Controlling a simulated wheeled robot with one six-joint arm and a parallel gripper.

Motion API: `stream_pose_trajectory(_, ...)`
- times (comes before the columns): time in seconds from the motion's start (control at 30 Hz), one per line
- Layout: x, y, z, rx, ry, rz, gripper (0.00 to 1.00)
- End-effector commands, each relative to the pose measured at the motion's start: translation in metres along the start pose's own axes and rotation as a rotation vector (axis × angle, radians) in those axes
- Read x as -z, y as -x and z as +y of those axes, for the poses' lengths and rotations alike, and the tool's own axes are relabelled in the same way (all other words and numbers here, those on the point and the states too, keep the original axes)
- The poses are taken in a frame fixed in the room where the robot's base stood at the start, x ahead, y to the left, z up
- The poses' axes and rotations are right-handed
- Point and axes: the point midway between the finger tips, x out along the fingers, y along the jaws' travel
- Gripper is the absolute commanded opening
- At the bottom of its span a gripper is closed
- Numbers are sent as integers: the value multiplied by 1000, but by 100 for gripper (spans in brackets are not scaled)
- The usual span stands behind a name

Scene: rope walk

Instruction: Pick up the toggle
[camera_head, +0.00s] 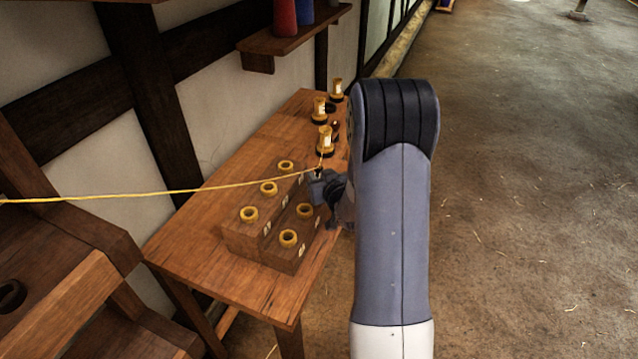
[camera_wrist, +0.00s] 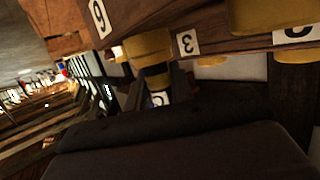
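I cannot make out for sure which thing is the toggle. A yellow cord (camera_head: 150,193) runs taut from the left edge to a small dark piece (camera_head: 318,172) at my gripper (camera_head: 322,187). My gripper is by the far right end of a stepped wooden block (camera_head: 240,240) with several yellow-rimmed holes and number labels. Behind it stand yellow-and-dark spool-like pieces, the nearest (camera_head: 325,141) just beyond my gripper. In the wrist view a yellow piece with a dark band (camera_wrist: 150,60) shows near labels 6 and 3.
The block stands on a wooden table (camera_head: 190,240) against the wall. A wall shelf (camera_head: 280,42) with coloured spools hangs above. A wooden frame (camera_head: 60,300) stands at the left. The floor (camera_head: 530,200) on the right is mostly clear.

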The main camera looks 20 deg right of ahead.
Motion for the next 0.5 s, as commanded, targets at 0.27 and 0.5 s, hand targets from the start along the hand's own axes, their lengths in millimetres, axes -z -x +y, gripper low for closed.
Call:
stream_pose_trajectory(0.27, 0, 0, 0, 0, 0, 0, 0)
stream_pose_trajectory(0.5, 1, 0, 0, 0, 0, 1, 0)
